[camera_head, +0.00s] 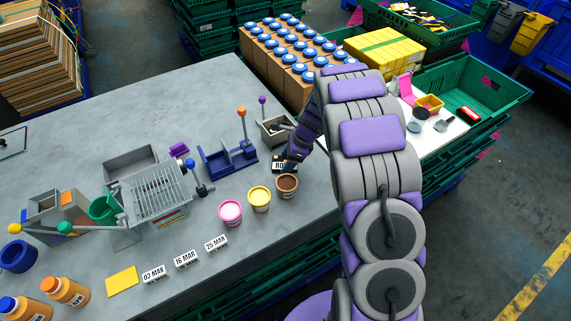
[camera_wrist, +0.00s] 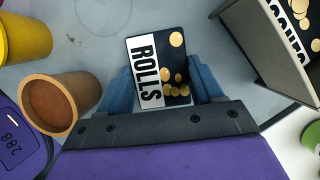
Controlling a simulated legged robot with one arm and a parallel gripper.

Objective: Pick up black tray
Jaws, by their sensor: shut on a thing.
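The black tray (camera_head: 283,168) has a white label and lies low at the grey table, right of the blue fixture. In the wrist view the black tray (camera_wrist: 160,62) reads "ROLLS" and shows several golden round pictures. My gripper (camera_head: 291,158) reaches down onto it from the right in the head view. In the wrist view my gripper (camera_wrist: 160,80) has its blue fingers on both sides of the tray and is shut on it. Whether the tray still touches the table cannot be told.
A brown-topped cup (camera_head: 287,184) stands close in front, with yellow (camera_head: 259,198) and pink (camera_head: 230,212) cups to its left. A grey bin (camera_head: 277,128) holding black items stands just behind. The blue fixture (camera_head: 222,160) is to the left.

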